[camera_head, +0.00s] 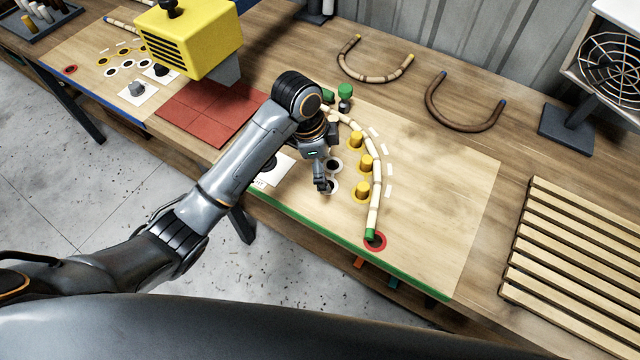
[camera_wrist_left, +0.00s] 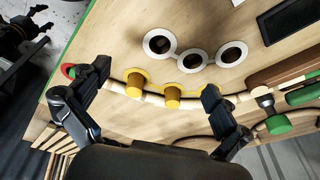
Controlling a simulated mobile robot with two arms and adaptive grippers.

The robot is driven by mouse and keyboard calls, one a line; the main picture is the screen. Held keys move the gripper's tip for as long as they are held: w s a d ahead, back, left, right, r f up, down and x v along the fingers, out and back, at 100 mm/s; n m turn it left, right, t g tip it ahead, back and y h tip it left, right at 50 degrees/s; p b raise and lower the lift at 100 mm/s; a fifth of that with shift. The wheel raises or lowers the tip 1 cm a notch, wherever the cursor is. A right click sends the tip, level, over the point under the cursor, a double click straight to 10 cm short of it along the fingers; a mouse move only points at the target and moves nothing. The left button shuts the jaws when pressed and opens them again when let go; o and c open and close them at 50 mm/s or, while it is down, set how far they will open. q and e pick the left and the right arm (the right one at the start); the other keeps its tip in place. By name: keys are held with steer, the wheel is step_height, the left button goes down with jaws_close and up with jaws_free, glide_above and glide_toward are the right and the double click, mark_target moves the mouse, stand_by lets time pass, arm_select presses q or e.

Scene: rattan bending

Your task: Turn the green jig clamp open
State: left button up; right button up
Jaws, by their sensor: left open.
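The green jig clamp (camera_head: 345,91) stands at the far end of the jig board, beside one end of the rattan pole (camera_head: 376,190). In the left wrist view the clamp's green knob (camera_wrist_left: 279,124) is at the right, outside my fingers. The pole curves along the yellow pegs (camera_head: 366,163); its near green end lies at a red ring (camera_head: 374,241). My left gripper (camera_head: 328,162) is open and empty over the board, short of the clamp; its fingers also show in the left wrist view (camera_wrist_left: 157,80). A dark gripper-like part, likely my right gripper (camera_wrist_left: 20,38), shows at the upper left there.
A yellow box-shaped unit (camera_head: 190,40) and a red mat (camera_head: 210,112) lie left of the board. Two bent rattan pieces (camera_head: 376,80) (camera_head: 465,122) lie behind it. A slatted rack (camera_head: 575,255) and a fan (camera_head: 608,58) are at the right. The board's right part is clear.

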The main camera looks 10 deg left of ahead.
arm_select(q)
steer(key=shift+s+a+f+n+t+h, duration=0.1)
steer(key=shift+s+f+n, duration=0.3)
steer(key=shift+s, duration=0.25)
steer(key=shift+s+a+f+n+t+h, duration=0.1)
steer(key=shift+s+f+n, duration=0.35)
steer(key=shift+s, duration=0.2)
steer(key=shift+s+a+f+n+t+h, duration=0.1)
steer(key=shift+s+f+n, duration=0.3)
steer(key=shift+s, duration=0.25)
